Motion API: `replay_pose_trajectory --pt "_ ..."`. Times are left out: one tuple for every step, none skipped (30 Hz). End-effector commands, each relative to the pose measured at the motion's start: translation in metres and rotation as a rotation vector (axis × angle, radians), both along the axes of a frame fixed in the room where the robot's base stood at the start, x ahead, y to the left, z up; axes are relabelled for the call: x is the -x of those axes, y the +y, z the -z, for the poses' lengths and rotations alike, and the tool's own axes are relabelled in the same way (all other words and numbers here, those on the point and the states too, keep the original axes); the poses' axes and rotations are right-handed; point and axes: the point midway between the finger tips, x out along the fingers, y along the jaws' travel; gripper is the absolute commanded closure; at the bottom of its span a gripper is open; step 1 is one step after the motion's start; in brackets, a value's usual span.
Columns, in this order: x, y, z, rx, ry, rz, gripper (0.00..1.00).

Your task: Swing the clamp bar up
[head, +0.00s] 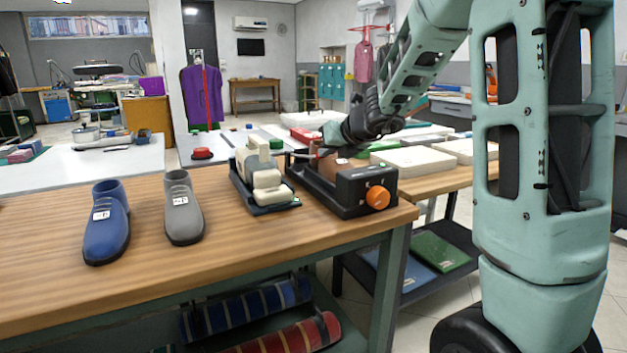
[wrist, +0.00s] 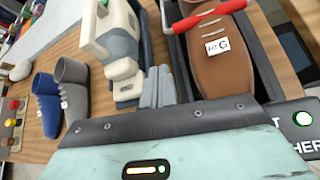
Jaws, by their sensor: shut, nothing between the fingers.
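The shoe sits in a black machine (head: 350,190) with an orange knob (head: 377,197). My gripper (wrist: 158,88) is shut and empty, its grey fingers beside the machine's tray, left of the shoe in the wrist view. The fingers look apart from the bar.
A cream-and-grey device (head: 265,178) stands close to the machine's left. A blue boot (head: 108,225) and a grey boot (head: 183,212) stand further left on the wooden table (head: 50,265). Pale slabs (head: 412,160) lie behind the machine. The table's front left is clear.

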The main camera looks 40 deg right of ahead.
Motion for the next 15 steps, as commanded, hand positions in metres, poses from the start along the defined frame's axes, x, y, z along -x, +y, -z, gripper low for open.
replay_pose_trajectory --pt "0.0009 -0.0097 0.0021 -0.023 -0.010 0.040 1.00" --pt "0.0013 -0.0130 0.0014 -0.032 -0.014 0.055 1.00" --pt "0.0016 -0.0154 0.0006 -0.038 -0.018 0.066 1.00" --pt "0.0018 -0.0162 0.0000 -0.041 -0.019 0.069 1.00" --pt "0.0017 -0.0161 -0.0004 -0.042 -0.018 0.071 1.00" --pt "0.0017 -0.0157 -0.0008 -0.042 -0.018 0.069 1.00" --pt "0.0017 -0.0154 -0.0007 -0.042 -0.018 0.068 1.00" --pt "0.0016 -0.0152 -0.0008 -0.041 -0.018 0.067 1.00" --pt "0.0016 -0.0150 -0.0008 -0.040 -0.018 0.067 1.00" --pt "0.0016 -0.0149 -0.0007 -0.040 -0.017 0.067 1.00" --pt "0.0015 -0.0147 -0.0006 -0.040 -0.017 0.065 1.00" --pt "0.0010 -0.0146 0.0000 -0.039 -0.017 0.065 1.00" --pt "0.0003 -0.0146 0.0007 -0.039 -0.017 0.065 1.00" --pt "-0.0009 -0.0146 0.0018 -0.039 -0.016 0.063 1.00" --pt "-0.0034 -0.0148 0.0039 -0.039 -0.016 0.063 1.00"
